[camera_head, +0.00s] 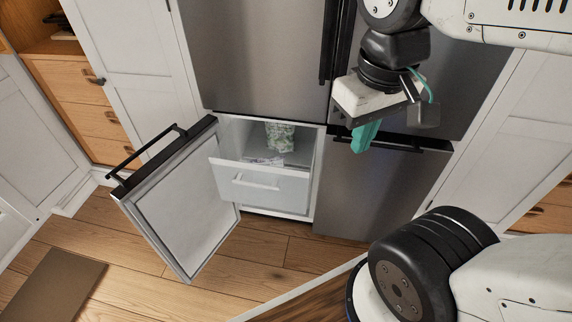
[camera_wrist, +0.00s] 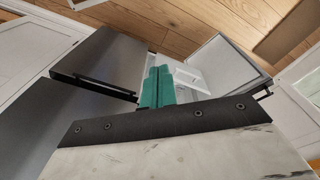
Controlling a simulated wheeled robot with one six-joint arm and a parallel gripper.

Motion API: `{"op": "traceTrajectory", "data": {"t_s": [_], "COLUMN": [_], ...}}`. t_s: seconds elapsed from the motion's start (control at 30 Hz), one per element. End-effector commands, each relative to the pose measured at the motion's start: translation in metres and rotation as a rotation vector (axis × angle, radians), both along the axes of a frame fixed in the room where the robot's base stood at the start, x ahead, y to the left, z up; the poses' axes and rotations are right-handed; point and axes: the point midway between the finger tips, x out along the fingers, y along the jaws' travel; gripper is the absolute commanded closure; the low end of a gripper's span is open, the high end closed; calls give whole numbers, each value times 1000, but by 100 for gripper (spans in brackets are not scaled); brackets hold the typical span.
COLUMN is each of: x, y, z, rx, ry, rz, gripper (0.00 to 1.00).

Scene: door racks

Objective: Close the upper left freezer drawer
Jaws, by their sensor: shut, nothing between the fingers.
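The upper left freezer drawer (camera_head: 261,184) is white with a bar handle and is pulled out of the lower left freezer compartment. Packages (camera_head: 279,137) lie inside it. The left freezer door (camera_head: 187,200) is swung open to the left, with a black bar handle on its outer face. My gripper (camera_head: 364,137) has teal fingers and is shut and empty. It is in front of the fridge, to the upper right of the drawer and apart from it in the picture. In the wrist view, the fingers (camera_wrist: 157,88) partly cover the white drawer (camera_wrist: 188,78).
The right freezer door (camera_head: 380,185) is shut, with a black handle along its top. Steel fridge doors (camera_head: 255,55) are above. White cabinets (camera_head: 130,60) and wooden drawers (camera_head: 80,110) stand at the left. The wooden floor before the drawer is clear; a brown mat (camera_head: 50,285) lies at lower left.

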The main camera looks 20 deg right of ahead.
Motion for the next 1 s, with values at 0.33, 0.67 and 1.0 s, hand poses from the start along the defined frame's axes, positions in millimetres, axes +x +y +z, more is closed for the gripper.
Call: {"op": "traceTrajectory", "data": {"t_s": [0.33,0.67,1.0], "x": [50,128,204], "y": [-20,-13,45], "z": [-38,-92,-183], "rx": [-338,-790,-1287], "ry": [341,615,751], "rz": [251,606,1038], "gripper": [100,100,100]}}
